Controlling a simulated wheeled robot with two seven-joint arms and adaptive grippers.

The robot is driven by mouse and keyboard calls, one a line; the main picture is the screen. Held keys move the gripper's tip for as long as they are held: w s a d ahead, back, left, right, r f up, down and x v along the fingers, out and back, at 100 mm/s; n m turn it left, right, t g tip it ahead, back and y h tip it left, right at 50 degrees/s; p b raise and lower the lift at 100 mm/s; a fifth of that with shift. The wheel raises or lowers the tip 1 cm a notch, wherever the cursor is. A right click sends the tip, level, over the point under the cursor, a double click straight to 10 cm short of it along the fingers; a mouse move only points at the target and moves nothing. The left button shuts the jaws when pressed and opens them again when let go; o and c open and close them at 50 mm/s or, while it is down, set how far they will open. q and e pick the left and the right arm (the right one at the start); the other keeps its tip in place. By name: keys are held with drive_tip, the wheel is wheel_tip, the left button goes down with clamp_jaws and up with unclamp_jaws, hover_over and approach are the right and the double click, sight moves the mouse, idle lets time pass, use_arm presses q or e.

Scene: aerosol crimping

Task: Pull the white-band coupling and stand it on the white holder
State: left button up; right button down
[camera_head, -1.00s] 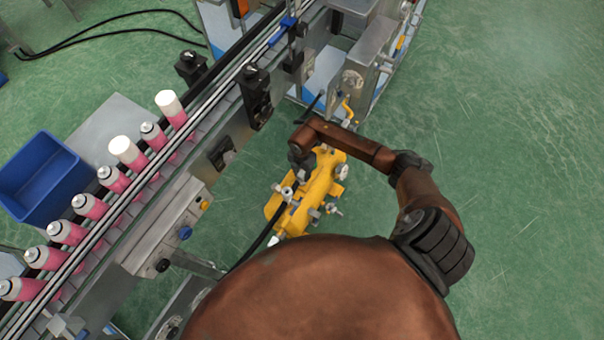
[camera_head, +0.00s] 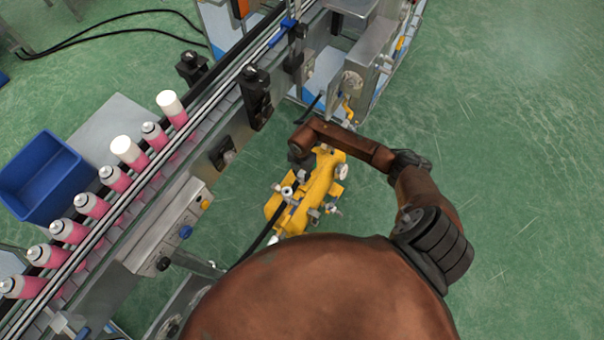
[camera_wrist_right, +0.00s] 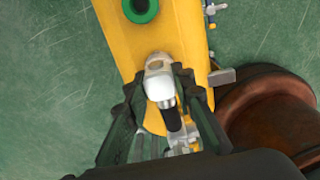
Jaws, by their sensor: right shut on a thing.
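In the right wrist view, my right gripper (camera_wrist_right: 158,92) has its dark fingers on both sides of a white coupling piece (camera_wrist_right: 158,78) with a silver collar and a black part behind it. The gripper is shut on this piece. The piece lies against the end of a yellow unit (camera_wrist_right: 185,28); I cannot tell whether it is still joined to it. I cannot make out the white holder for certain. My left gripper is not in view.
A conveyor (camera_head: 150,195) with pink cans (camera_head: 92,205) runs diagonally on the left. A blue bin (camera_head: 42,178) stands beyond it. A metal machine frame (camera_head: 350,75) stands behind the yellow unit. Green floor (camera_head: 520,150) is open on the right.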

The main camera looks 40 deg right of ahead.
idle(0.6)
drive_tip(key=c, duration=1.6)
unclamp_jaws()
wheel_tip(320, 180, up, 12)
drive_tip(key=shift+f, duration=0.1)
